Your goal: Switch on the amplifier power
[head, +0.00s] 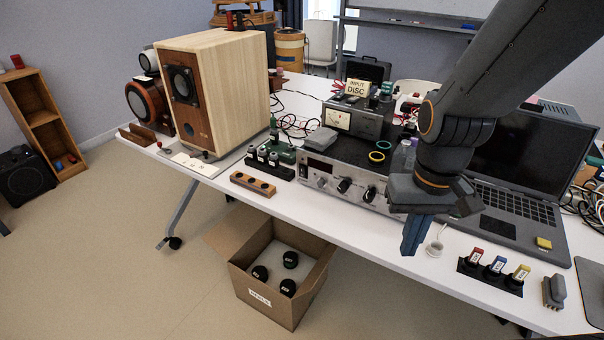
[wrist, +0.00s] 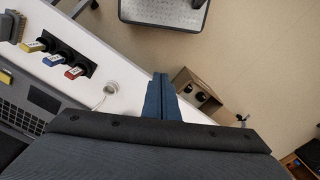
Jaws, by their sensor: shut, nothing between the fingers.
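The amplifier (head: 318,180) is a wide unit with a silver front panel near the table's front edge in the head view. Its front carries a dark display at the left and several dark knobs (head: 344,185). I cannot make out which control is the power switch. My arm and wrist cover the panel's right end. My gripper (head: 412,242) hangs just right of the amplifier's front, fingers pointing down, at the table's front edge. Its blue fingers are shut and empty, as the wrist view shows too (wrist: 160,85). The amplifier cannot be made out in the wrist view.
A wooden block (head: 253,184) lies left of the amplifier. An open cardboard box (head: 270,290) stands on the floor below.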

